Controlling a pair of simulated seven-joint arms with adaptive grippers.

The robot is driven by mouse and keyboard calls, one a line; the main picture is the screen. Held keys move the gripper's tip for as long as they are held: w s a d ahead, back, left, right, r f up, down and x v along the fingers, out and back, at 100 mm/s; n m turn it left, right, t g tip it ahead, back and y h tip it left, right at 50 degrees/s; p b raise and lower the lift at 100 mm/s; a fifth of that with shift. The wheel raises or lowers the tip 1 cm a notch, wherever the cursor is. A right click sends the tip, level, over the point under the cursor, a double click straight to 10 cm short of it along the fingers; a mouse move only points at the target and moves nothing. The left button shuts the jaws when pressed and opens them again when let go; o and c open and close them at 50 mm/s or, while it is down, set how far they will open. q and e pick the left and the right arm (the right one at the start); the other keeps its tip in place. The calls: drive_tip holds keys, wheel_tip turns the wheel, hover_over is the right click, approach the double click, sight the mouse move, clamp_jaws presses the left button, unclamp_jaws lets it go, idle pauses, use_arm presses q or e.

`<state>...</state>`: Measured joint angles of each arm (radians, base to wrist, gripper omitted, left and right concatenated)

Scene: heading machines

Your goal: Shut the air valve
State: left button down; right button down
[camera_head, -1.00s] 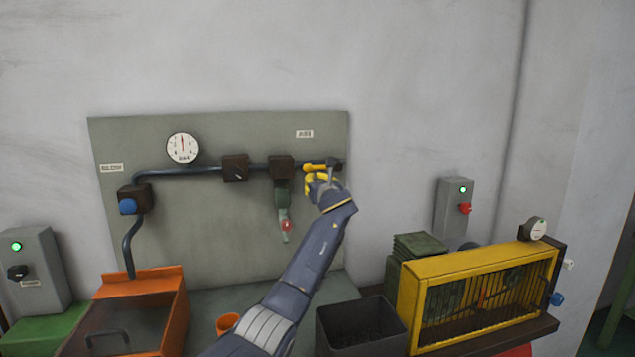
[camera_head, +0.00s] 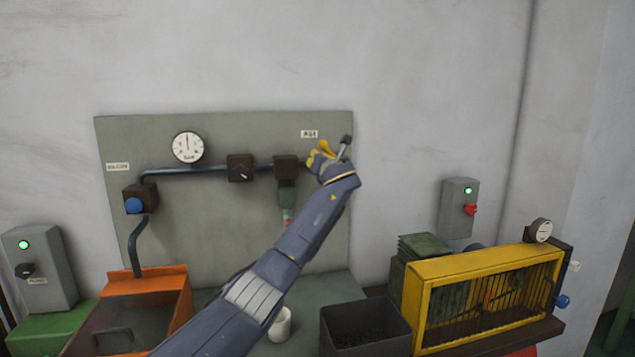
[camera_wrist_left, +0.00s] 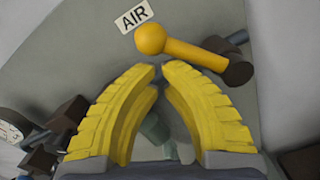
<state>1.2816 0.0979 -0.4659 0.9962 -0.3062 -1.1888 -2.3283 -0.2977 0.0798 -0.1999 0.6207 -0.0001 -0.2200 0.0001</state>
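The air valve's yellow lever (camera_head: 325,148) is at the right end of the pipe, below the AIR label (camera_head: 309,133). In the left wrist view the lever (camera_wrist_left: 195,50) ends in a round knob and joins a dark fitting (camera_wrist_left: 237,71). Relative to the label's text, it slants up and left. My left gripper (camera_head: 314,160) is just below the lever. In the left wrist view its yellow fingers (camera_wrist_left: 160,72) curve together, tips almost meeting, with no object seen between them. The lever is beyond the tips, not gripped. My right gripper is not in view.
The panel (camera_head: 230,240) carries a gauge (camera_head: 188,147), a blue knob (camera_head: 134,205) and pipe fittings. Below are an orange bin (camera_head: 145,281), a white cup (camera_head: 280,324) and a dark bin (camera_head: 365,330). A yellow cage (camera_head: 485,300) stands right. The wall above is clear.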

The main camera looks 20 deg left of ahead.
sight(325, 149)
use_arm(q)
drive_tip(key=r, duration=0.1)
drive_tip(key=d+r+m, duration=0.1)
drive_tip(key=w+r, duration=0.1)
drive_tip(key=shift+d+m, duration=0.35)
drive_tip(key=shift+m, duration=0.05)
drive_tip(key=shift+w+d+r, duration=0.3)
drive_tip(key=shift+d+r, duration=0.1)
drive_tip(key=shift+d, duration=0.15)
drive_tip(key=shift+w+d+r, duration=0.3)
drive_tip(key=shift+d+r, duration=0.1)
drive_tip(key=shift+d, duration=0.1)
drive_tip(key=shift+d+r, duration=0.1)
drive_tip(key=shift+r, duration=0.05)
